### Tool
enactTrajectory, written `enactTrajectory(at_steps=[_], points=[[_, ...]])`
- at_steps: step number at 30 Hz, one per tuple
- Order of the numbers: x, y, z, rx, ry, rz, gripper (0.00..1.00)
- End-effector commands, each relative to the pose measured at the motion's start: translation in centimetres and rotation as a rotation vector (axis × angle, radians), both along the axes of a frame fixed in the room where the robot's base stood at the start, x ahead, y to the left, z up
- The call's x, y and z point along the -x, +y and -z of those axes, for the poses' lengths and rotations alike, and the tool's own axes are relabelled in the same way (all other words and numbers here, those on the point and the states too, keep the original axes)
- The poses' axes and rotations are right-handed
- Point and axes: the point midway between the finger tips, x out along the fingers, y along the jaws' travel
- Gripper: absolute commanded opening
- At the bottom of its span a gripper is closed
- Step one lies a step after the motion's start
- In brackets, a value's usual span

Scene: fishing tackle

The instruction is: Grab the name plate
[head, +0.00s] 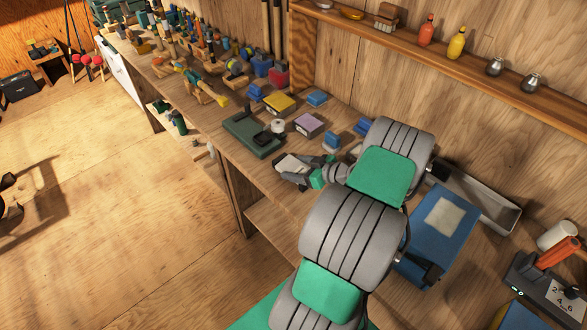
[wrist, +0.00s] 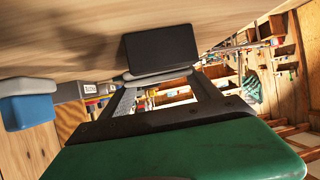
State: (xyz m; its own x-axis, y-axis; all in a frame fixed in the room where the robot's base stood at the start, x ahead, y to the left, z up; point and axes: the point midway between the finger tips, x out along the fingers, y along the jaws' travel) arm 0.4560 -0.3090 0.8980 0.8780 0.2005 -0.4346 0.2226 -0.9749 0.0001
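A dark flat rectangular plate with a light grey edge, likely the name plate (wrist: 160,48), shows just beyond my fingertips in the wrist view, close to the wooden bench surface. No lettering is visible on the side I see. My gripper (wrist: 162,82) has its two dark fingers spread apart on either side of the plate's lower edge. I cannot tell whether they touch it. In the head view my gripper (head: 290,168) is low over the workbench, with a pale piece at its fingers. My arm hides part of the bench there.
A green tray (head: 248,138), a white roll (head: 278,126), a purple-topped box (head: 309,124) and a yellow-topped box (head: 279,103) stand just beyond my gripper. A blue box (head: 445,245) and a grey trough (head: 482,200) lie right of my arm. A wall shelf (head: 450,55) runs above.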

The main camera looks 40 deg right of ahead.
Motion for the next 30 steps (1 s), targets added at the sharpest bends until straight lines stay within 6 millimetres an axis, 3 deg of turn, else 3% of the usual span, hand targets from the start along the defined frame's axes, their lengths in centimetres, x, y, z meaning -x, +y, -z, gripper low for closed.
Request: enactTrajectory(at_steps=[15,25,30], points=[[0.0,0.0,0.0,0.0,0.0,0.0,0.25],[0.0,0.0,-0.4,0.002,0.0,0.0,0.25],[0.0,-0.1,-2.4,0.007,-0.002,0.0,0.25]])
